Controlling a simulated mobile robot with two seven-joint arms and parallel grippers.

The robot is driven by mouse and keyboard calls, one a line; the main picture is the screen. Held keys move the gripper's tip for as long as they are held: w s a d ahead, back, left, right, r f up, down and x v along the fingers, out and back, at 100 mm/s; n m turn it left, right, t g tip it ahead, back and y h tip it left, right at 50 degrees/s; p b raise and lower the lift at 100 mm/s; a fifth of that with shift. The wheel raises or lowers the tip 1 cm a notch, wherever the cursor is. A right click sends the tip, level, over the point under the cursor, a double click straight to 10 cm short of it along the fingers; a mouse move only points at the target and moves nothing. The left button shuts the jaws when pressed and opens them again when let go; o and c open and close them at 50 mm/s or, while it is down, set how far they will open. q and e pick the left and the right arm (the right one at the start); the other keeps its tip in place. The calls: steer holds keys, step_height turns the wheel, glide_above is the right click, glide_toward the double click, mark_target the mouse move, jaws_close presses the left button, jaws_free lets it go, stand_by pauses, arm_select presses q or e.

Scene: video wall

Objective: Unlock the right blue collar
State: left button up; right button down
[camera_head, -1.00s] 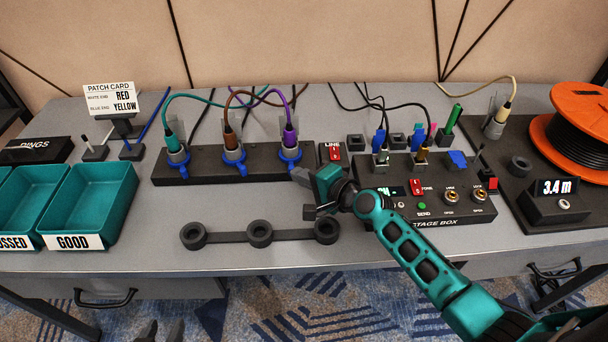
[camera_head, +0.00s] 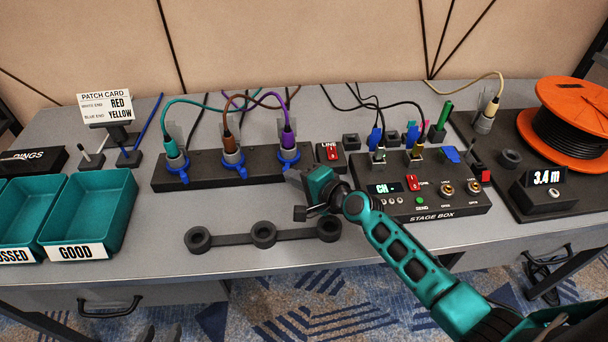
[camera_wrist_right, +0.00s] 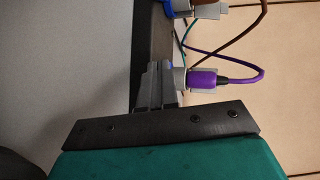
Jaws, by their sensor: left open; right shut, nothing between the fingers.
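The right blue collar (camera_head: 289,161) sits around the base of the purple plug (camera_head: 288,140) at the right end of the black strip (camera_head: 207,176). My right gripper (camera_head: 292,177) is shut and empty, its fingertips just in front of this collar; I cannot tell whether they touch. In the wrist view the shut fingers (camera_wrist_right: 156,86) lie beside the purple plug (camera_wrist_right: 203,78) and hide the right collar.
Brown and teal plugs with blue collars (camera_head: 235,166) stand further left on the strip. A LINE switch block (camera_head: 331,156) and the stage box (camera_head: 432,205) are close on the right. A three-ring holder (camera_head: 263,235) lies in front. Teal bins (camera_head: 90,207) stand left.

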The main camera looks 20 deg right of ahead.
steer(key=shift+w+a, duration=0.2)
steer(key=shift+a, duration=0.65)
steer(key=shift+d, duration=0.15)
steer(key=shift+d, duration=0.7)
